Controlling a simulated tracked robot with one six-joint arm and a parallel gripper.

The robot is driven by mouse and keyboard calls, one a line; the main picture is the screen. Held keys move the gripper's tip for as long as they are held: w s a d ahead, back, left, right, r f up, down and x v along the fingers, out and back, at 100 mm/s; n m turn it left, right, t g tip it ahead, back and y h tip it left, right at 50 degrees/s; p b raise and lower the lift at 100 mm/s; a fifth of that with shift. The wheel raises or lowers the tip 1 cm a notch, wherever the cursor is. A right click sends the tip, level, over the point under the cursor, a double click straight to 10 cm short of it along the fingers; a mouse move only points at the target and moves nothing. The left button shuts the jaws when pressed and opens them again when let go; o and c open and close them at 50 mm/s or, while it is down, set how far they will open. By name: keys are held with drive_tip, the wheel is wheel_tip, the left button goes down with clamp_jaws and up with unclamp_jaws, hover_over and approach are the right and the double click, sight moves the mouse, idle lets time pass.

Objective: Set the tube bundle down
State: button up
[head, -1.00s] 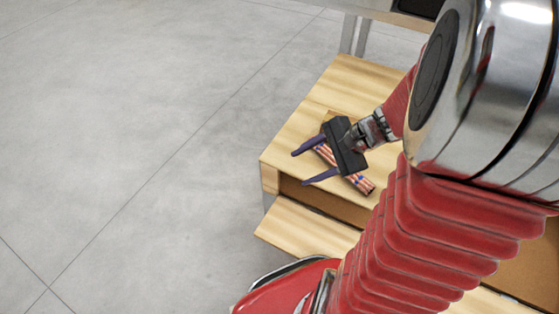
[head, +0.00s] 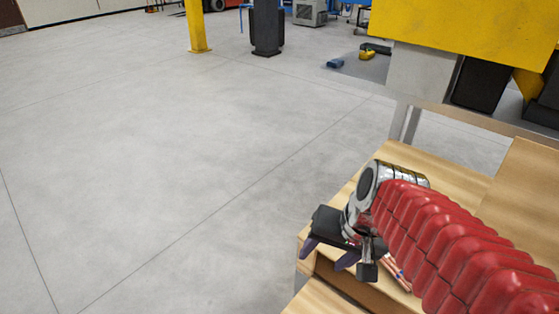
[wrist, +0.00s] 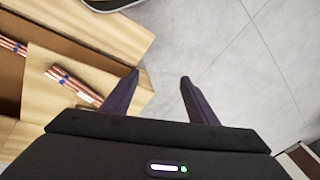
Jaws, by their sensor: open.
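The tube bundle (head: 400,275), several copper tubes with a blue band, lies on a light wooden surface at the lower right of the head view, partly hidden by my arm. In the wrist view the bundle (wrist: 74,86) rests on the wood, left of the jaws and apart from them. My gripper (head: 327,256) is open and empty, near the corner of the wooden top. In the wrist view the space between its dark purple fingers (wrist: 160,76) shows only grey floor.
A second copper bundle (wrist: 12,46) lies at the left of the wrist view, in or beside a brown recess. A grey table leg (head: 405,122) stands behind the wooden top. A yellow post (head: 196,25) is far off. The grey floor (head: 150,150) at left is clear.

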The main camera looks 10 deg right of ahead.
wheel_tip(320, 180, up, 6)
drive_tip(key=s+a+n+t+h, duration=0.1)
drive_tip(key=a+n+t+h, duration=0.1)
drive_tip(key=n, duration=0.3)
drive_tip(key=shift+s+f, duration=0.2)
drive_tip(key=shift+s, duration=0.2)
drive_tip(key=shift+o, duration=0.4)
